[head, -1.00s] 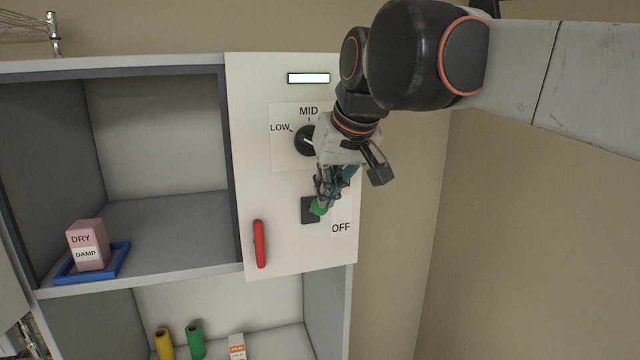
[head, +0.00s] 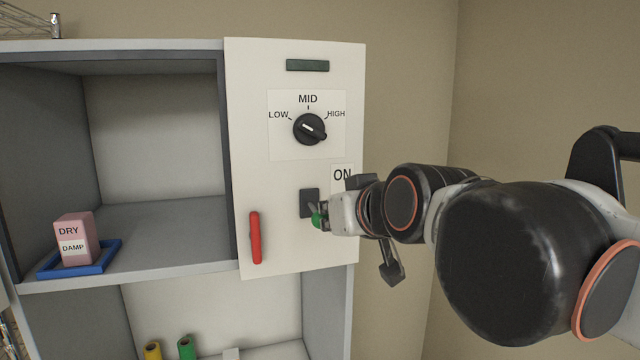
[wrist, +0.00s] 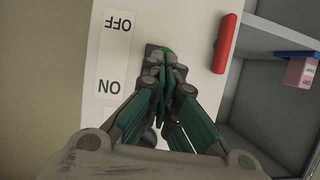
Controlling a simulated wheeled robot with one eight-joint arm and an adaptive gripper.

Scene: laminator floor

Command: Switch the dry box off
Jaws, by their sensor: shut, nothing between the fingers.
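The dry box's white control panel (head: 285,190) stands right of an open shelf compartment. The ON label (head: 342,175) shows in the head view; OFF is hidden there by my arm. The lamp bar (head: 307,65) is dark green, unlit. My gripper (head: 322,214) is shut and empty, its fingertips at the lever, apparently touching.
A black dial (head: 309,128) with LOW, MID and HIGH sits above the switch. A red handle (head: 255,238) is to its lower left. A pink DRY/DAMP block (head: 75,238) stands on a blue tray (head: 112,250). Yellow and green rolls (head: 187,347) stand below.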

